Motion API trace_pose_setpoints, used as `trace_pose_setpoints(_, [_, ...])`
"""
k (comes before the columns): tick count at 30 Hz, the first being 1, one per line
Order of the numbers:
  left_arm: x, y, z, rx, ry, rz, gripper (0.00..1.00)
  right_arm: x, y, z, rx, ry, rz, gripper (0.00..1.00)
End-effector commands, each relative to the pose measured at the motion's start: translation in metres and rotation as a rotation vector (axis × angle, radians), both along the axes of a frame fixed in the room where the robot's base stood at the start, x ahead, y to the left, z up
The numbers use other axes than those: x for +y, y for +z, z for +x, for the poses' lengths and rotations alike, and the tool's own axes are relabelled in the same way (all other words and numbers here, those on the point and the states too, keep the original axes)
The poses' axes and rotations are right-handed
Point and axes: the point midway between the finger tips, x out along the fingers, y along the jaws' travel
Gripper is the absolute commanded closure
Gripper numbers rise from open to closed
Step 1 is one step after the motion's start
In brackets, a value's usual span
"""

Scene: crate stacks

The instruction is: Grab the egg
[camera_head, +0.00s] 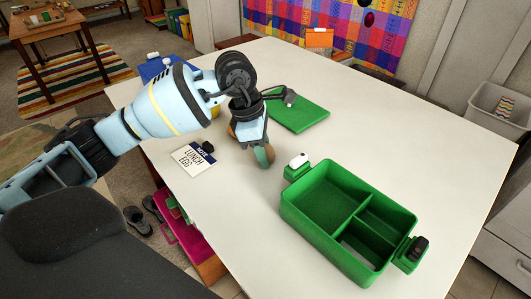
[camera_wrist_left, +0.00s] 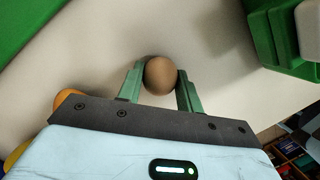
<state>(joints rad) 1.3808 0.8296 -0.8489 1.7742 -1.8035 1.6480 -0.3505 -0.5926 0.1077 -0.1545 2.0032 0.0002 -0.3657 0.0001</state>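A brown egg (camera_wrist_left: 160,75) lies between the two green fingers of my left gripper (camera_wrist_left: 160,88) in the left wrist view. Both fingers appear to touch its sides. In the head view my left gripper (camera_head: 265,156) points down at the white table, and the brown egg (camera_head: 270,153) shows at its fingertips, partly hidden by a finger. The egg is low, at or close to the tabletop; I cannot tell whether it touches it. My right gripper is not in view.
A green divided lunch box (camera_head: 318,222) stands at the right front. A green lid or board (camera_head: 300,116) lies behind my gripper. A note card (camera_head: 193,158) lies to the left. An orange round thing (camera_wrist_left: 68,99) is close beside my gripper. The table's right side (camera_head: 425,150) is clear.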

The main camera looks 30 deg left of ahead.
Motion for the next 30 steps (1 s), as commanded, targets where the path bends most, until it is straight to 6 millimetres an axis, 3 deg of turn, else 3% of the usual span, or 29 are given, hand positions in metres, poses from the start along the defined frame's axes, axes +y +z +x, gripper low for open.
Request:
trace_pose_setpoints(1, [0.000,0.000,0.000,0.000,0.000,0.000,0.71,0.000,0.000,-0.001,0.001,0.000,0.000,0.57])
trace_pose_setpoints(5, [0.000,0.000,0.000,0.000,0.000,0.000,0.88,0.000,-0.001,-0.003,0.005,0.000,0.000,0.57])
trace_pose_setpoints(17, [0.000,0.007,0.001,-0.003,0.001,-0.001,0.89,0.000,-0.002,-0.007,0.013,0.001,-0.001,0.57])
trace_pose_setpoints(24, [0.000,0.040,0.001,-0.006,-0.001,0.000,0.89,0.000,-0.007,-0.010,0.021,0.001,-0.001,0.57])
trace_pose_setpoints(30, [0.012,0.038,-0.040,0.000,0.000,0.002,0.89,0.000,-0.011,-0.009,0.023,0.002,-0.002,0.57])
